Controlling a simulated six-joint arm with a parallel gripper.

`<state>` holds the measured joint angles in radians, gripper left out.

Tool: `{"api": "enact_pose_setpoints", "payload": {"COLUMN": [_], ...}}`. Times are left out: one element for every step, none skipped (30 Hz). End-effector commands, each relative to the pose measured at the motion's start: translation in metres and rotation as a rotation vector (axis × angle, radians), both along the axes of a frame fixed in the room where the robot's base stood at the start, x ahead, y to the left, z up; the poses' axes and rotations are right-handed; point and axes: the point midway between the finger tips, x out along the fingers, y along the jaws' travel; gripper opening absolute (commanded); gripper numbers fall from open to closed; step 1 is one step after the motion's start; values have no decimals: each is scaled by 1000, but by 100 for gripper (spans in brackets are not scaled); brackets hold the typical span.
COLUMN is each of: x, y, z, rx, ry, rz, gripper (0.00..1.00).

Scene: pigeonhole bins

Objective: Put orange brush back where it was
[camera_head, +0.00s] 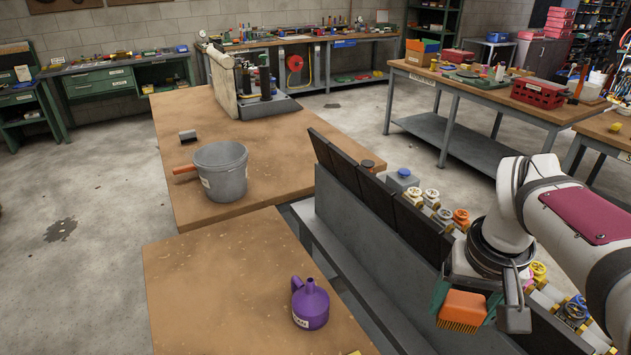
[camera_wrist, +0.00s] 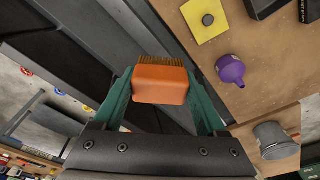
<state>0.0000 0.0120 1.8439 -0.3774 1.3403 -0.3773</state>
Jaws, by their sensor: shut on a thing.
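The orange brush (camera_head: 463,308) has an orange block and brownish bristles. My gripper (camera_head: 466,300) is shut on it and holds it up beside the dark pigeonhole bin rack (camera_head: 362,232), on the rack's right side in the head view. In the wrist view the brush (camera_wrist: 160,84) sits between the two green fingers of my gripper (camera_wrist: 163,98), bristles pointing away from the palm. Grey rack panels (camera_wrist: 75,50) show behind and left of it. The insides of the bins near the brush are mostly hidden.
A purple oil can (camera_head: 311,305) stands on the near wooden table (camera_head: 200,290). A grey bucket (camera_head: 221,172) and an orange-handled tool (camera_head: 184,173) are on the farther table. Several coloured valves (camera_head: 461,217) line the rack's right side. A yellow sheet (camera_wrist: 205,18) shows in the wrist view.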

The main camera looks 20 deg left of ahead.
Motion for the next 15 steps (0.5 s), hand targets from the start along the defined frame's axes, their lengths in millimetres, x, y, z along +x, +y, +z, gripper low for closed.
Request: {"api": "enact_pose_setpoints", "payload": {"x": [0,0,0,0,0,0,0,0,0,1,3,7,11,16,25], "y": [0,0,0,0,0,0,0,0,0,1,4,9,14,21,32], "z": [0,0,0,0,0,0,0,0,0,-1,-1,-3,-5,-7,-11], "rx": [0,0,0,0,0,0,0,0,0,0,0,0,0,0,-1], "ry": [0,0,0,0,0,0,0,0,0,0,1,2,2,3,3], "rz": [0,0,0,0,0,0,0,0,1,4,10,24,37,57,85], "gripper": [0,0,0,0,0,0,0,0,0,0,0,0,0,0,0]}}
